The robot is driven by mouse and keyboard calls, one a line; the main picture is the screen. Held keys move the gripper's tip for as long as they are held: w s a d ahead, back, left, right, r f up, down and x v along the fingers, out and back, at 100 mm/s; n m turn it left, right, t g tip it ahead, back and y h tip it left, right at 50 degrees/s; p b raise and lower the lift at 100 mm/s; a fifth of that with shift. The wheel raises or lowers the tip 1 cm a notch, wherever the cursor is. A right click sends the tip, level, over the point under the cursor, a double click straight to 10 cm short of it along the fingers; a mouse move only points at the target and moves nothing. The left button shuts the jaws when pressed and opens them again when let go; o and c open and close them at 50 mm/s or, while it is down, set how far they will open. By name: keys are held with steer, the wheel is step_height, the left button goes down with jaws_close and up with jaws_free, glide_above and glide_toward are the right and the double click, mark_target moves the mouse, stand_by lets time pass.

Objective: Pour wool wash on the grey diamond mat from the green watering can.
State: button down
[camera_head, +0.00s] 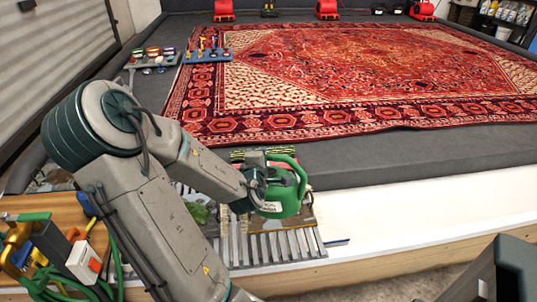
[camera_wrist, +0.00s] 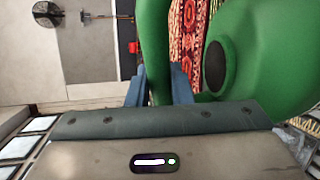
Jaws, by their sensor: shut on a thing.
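The green watering can (camera_head: 287,197) is in the middle of the head view, with a pale label on its side. My gripper (camera_head: 264,184) is at its left side, shut on it. In the wrist view my gripper (camera_wrist: 159,86) has its two blue-grey fingers on either side of the can's green handle (camera_wrist: 153,45). The can's body with a dark round opening (camera_wrist: 215,66) fills the right of that view. I cannot pick out the grey diamond mat for certain; my arm and the can hide part of the area below. No liquid is seen flowing.
A large red patterned rug (camera_head: 370,75) lies on the dark grey washpit floor behind the can. A slatted grey rack (camera_head: 275,247) lies below the can. A wooden bench (camera_head: 45,208) with tools stands at left. A blue tray (camera_head: 208,56) holds small tools. White surface at right is clear.

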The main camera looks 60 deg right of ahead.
steer(key=shift+n+g, duration=0.3)
steer(key=shift+n, duration=0.4)
steer(key=shift+w+a+f, duration=0.2)
steer(key=shift+w+f, duration=0.4)
steer(key=shift+w, duration=0.25)
steer(key=shift+w+a+f, duration=0.2)
steer(key=shift+w+f, duration=0.35)
steer(key=shift+w, duration=0.25)
steer(key=shift+w+a+f+n+g+b, duration=0.3)
steer(key=shift+w+f+n, duration=0.25)
steer(key=shift+w+f, duration=0.5)
steer(key=shift+w+a+f+n+g+b, duration=0.15)
steer(key=shift+w+f+n+b, duration=0.3)
steer(key=shift+w+f, duration=0.55)
steer(key=shift+w+a+f+n+g+b, duration=0.3)
steer(key=shift+w+f+n, duration=0.3)
steer(key=shift+w+f, duration=0.45)
steer(key=shift+w+a+r+p, duration=0.15)
steer(key=shift+w+a+p, duration=0.45)
steer(key=shift+w, duration=0.15)
steer(key=w+a+p, duration=0.2)
steer(key=w+a, duration=0.2)
steer(key=w, duration=0.1)
steer(key=shift+a, duration=0.25)
steer(key=shift+w, duration=0.15)
